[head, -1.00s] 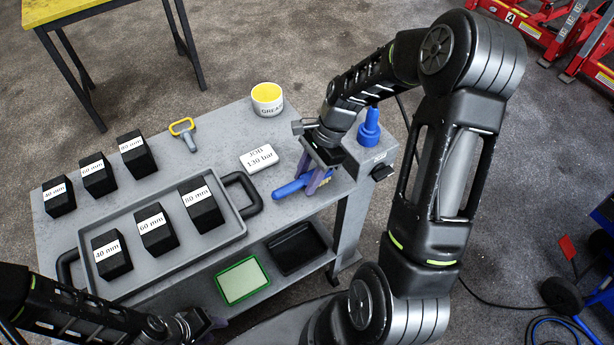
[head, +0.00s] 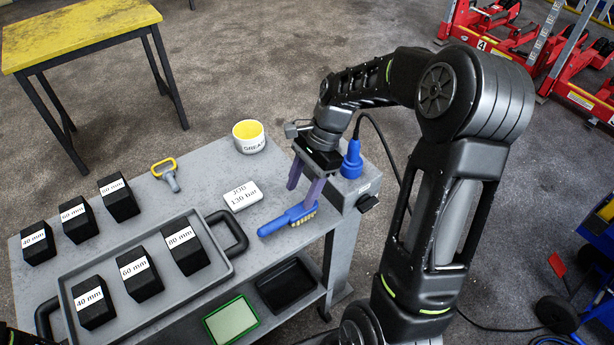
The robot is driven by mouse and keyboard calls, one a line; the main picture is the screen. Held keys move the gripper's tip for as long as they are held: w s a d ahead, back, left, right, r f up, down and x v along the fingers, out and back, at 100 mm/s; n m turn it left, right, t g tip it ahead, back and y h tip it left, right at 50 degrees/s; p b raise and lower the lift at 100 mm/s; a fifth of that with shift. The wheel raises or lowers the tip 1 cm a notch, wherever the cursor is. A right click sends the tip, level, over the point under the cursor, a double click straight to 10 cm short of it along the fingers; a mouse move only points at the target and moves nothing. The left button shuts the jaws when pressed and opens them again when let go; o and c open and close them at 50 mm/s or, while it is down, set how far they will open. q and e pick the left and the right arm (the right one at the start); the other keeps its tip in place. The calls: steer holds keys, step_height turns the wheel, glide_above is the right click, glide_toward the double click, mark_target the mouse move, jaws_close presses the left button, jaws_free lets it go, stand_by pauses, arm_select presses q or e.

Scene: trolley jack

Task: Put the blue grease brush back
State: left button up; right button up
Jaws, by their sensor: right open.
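The blue grease brush (head: 287,219) lies on the grey trolley top (head: 215,193) near its front right edge, bristles toward the right. My right gripper (head: 302,189) is open and empty, with its purple fingers pointing down just above and behind the brush. The near finger overlaps the brush's bristle end in the picture; I cannot tell if it touches. The white GREASE pot (head: 249,137) with a yellow inside stands at the back of the trolley top.
A grey tray (head: 218,263) holds black blocks marked in mm, with more blocks to its left. A white JOB 130 bar block (head: 243,195), a yellow-handled tool (head: 166,172) and a blue plug-like item (head: 351,160) stand nearby. A green-rimmed tray (head: 231,319) and black tray (head: 287,287) sit lower.

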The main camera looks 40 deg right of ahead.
steer(key=v, duration=0.4)
steer(key=shift+r, duration=0.1)
steer(key=shift+s, duration=0.1)
stand_by(0.5)
